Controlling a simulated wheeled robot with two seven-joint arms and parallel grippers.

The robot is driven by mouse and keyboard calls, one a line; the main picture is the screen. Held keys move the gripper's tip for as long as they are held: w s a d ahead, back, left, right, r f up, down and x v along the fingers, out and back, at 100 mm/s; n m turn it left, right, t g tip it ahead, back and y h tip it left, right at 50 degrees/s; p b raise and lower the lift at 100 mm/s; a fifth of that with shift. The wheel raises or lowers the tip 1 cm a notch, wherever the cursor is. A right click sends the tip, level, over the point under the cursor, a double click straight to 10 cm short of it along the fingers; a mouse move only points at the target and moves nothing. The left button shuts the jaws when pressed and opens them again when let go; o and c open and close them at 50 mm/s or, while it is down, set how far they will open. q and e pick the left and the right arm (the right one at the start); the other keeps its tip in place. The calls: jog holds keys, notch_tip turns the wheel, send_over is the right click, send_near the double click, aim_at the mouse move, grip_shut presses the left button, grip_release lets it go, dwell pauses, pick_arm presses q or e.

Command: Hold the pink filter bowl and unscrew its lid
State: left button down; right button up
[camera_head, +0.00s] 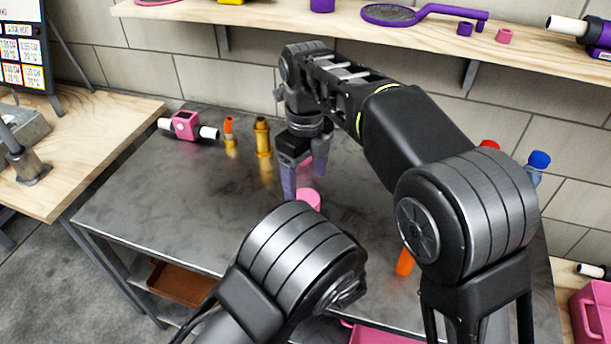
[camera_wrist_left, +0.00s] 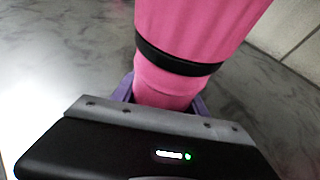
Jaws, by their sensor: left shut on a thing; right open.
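The pink filter bowl (camera_head: 308,199) shows only in part in the head view, at the middle of the grey table, mostly hidden behind my left arm. In the left wrist view the pink filter body (camera_wrist_left: 195,28) fills the top middle, with a black ring around it and a narrower pink part below. My left gripper (camera_wrist_left: 165,96) is shut on this narrower part, its purple fingers on either side. I cannot tell where the lid's seam is. My right gripper (camera_head: 304,178) points down, open, with purple fingertips just above and behind the pink bowl's visible end.
A pink device with white pipe ends (camera_head: 186,126), an orange-topped fitting (camera_head: 230,134) and a brass fitting (camera_head: 263,138) stand at the table's back left. A blue-capped bottle (camera_head: 537,165) is at right. A wooden shelf (camera_head: 330,20) hangs above. The table's left part is clear.

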aim_at(305, 198)
jog(key=shift+f, duration=4)
jog(key=shift+c, duration=0.4)
